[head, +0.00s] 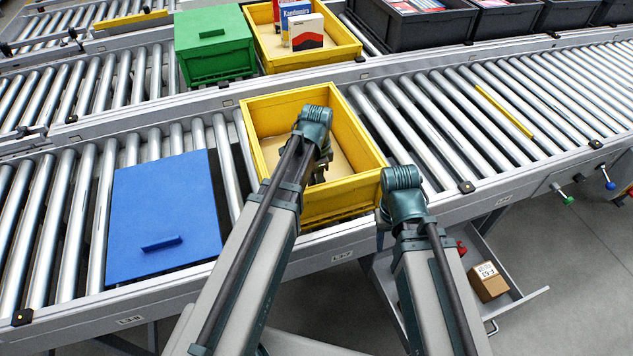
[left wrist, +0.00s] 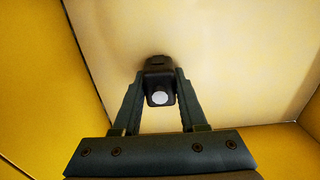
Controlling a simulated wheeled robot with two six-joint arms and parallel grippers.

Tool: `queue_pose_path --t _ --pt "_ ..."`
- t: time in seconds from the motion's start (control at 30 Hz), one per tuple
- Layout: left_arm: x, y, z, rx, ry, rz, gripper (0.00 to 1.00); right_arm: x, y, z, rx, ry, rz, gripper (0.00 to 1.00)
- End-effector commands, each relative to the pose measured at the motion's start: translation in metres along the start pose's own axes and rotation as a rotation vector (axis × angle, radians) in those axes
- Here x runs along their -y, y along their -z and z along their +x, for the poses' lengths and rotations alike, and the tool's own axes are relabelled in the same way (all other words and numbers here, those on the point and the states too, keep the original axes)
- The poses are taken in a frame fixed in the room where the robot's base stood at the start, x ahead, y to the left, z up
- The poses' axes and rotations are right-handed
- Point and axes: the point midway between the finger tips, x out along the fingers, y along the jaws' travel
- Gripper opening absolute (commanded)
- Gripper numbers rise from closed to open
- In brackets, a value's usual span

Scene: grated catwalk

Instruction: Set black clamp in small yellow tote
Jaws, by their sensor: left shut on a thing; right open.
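The small yellow tote (head: 262,148) stands on the near roller conveyor; its walls and pale floor also fill the left wrist view (left wrist: 40,80). My left gripper (left wrist: 160,88) is inside the tote and shut on the black clamp (left wrist: 158,68), a dark piece with a light round spot. The clamp is over the tote floor; I cannot tell whether it touches. In the head view my left wrist hides the clamp and most of the gripper. My right gripper (head: 384,212) is open, beside the tote's right front corner, with its fingers mostly hidden by my wrist.
Behind are a green tote (head: 213,45), a larger yellow tote (head: 345,50) with boxes and dark grey totes (head: 420,28). An open drawer (head: 515,302) holds a small carton (head: 488,282).

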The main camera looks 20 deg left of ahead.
Motion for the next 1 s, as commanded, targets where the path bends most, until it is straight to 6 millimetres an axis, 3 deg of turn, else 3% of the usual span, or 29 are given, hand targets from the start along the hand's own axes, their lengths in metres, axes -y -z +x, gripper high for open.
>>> queue_pose_path --t 0.07,0.1,0.27,0.67,1.0 --pt "0.000 0.000 0.004 0.000 0.000 0.000 0.00 0.000 0.000 0.004 0.000 0.000 0.000 0.50" --pt "0.000 0.000 0.003 0.000 0.000 0.000 0.45 0.000 0.000 0.003 0.000 0.000 0.000 0.50" --pt "0.000 0.000 0.003 0.000 0.000 0.000 0.72 0.000 0.000 0.003 0.000 0.000 0.000 0.50" --pt "0.000 0.000 -0.001 0.000 0.000 0.000 0.72 0.000 0.000 -0.001 0.000 0.000 0.000 0.50" --pt "0.000 0.000 -0.034 0.000 0.000 0.000 0.72 -0.003 -0.002 -0.033 0.000 0.000 0.000 0.50"
